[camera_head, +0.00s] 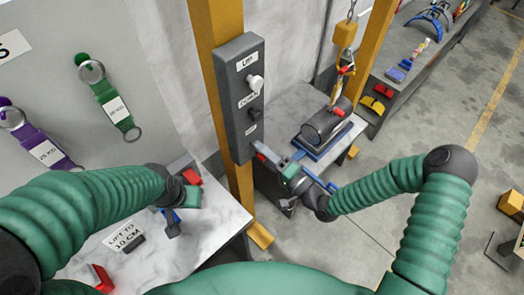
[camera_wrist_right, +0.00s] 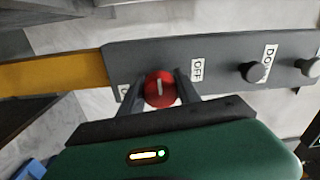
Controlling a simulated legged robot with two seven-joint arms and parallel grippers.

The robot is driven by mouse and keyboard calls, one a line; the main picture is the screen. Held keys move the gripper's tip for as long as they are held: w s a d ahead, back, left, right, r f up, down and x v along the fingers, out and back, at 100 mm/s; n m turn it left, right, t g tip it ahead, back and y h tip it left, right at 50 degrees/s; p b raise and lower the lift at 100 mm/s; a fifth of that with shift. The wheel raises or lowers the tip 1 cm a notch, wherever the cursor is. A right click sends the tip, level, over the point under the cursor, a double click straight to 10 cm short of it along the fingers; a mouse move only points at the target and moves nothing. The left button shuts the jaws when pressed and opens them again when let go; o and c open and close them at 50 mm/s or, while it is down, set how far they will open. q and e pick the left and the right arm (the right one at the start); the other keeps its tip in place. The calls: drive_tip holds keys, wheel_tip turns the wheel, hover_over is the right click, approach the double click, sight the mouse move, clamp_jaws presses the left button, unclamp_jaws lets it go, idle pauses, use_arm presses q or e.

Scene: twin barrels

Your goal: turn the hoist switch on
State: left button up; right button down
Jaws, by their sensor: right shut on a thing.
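The grey control box (camera_head: 240,98) hangs on the yellow post, with UP and DOWN labels beside two push buttons. In the right wrist view, a red round knob (camera_wrist_right: 160,88) with a short white mark sits near the box's end. The mark runs roughly across the box's length. The OFF label (camera_wrist_right: 197,70) is right of the knob; a label left of it is partly hidden. My right gripper (camera_wrist_right: 159,89) is shut on the red knob, one finger on each side. My left gripper (camera_head: 172,225) hangs over the white table; its fingers are too small to judge.
A yellow hoist hook (camera_head: 344,70) hangs on a chain above a dark cylinder (camera_head: 326,122) on a blue stand. The yellow post (camera_head: 222,60) stands behind the box. Green and purple straps hang on the left panel. A shelf with colored items is at the upper right.

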drive_tip(key=shift+d+f, duration=0.1)
drive_tip(key=shift+f, duration=0.15)
drive_tip(key=c, duration=1.1)
unclamp_jaws()
drive_tip(key=shift+o, duration=1.2)
drive_tip(key=shift+d+r, duration=0.1)
drive_tip(key=shift+d, duration=0.05)
